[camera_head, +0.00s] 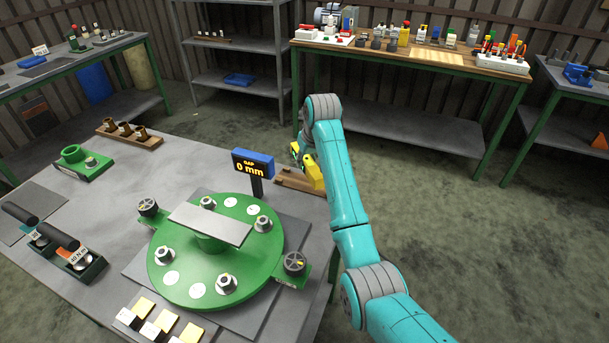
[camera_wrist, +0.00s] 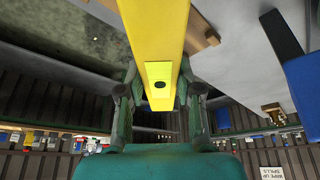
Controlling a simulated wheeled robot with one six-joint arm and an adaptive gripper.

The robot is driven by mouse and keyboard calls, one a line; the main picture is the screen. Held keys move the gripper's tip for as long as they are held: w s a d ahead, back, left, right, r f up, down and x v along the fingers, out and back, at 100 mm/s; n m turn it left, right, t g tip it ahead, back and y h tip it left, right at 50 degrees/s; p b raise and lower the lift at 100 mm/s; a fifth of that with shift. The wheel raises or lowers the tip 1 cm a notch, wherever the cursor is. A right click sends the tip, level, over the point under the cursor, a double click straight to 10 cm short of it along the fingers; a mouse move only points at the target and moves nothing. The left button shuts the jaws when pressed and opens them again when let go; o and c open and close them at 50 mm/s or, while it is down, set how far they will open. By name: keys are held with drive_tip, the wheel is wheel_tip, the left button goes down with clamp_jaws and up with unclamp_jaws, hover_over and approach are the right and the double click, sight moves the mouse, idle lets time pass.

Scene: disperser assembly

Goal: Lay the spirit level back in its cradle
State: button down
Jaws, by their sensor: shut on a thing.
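The yellow spirit level (camera_head: 313,172) is held out beyond the far right corner of the green disc. It fills the upper middle of the wrist view (camera_wrist: 156,35). My gripper (camera_wrist: 160,88) is shut on it, one finger on each side. In the head view my arm partly hides the gripper and level. The brown wooden cradle (camera_head: 290,181) lies on the table's right edge, just below the level. A brown wooden part beside the level in the wrist view (camera_wrist: 204,28) looks like the cradle. I cannot tell whether level and cradle touch.
A display reading 0 mm (camera_head: 253,163) stands just left of the cradle. The green disc (camera_head: 180,285) with a grey plate (camera_head: 211,222) on it takes up the table's middle. A wooden rack (camera_head: 128,136) stands at the back left. Open floor lies right of the table.

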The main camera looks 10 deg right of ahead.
sight(307, 183)
drive_tip(key=shift+f, duration=2.9)
drive_tip(key=shift+f, duration=0.1)
drive_tip(key=c, duration=0.8)
unclamp_jaws()
drive_tip(key=shift+o, duration=0.2)
drive_tip(key=v, duration=1.2)
drive_tip(key=shift+d, duration=0.1)
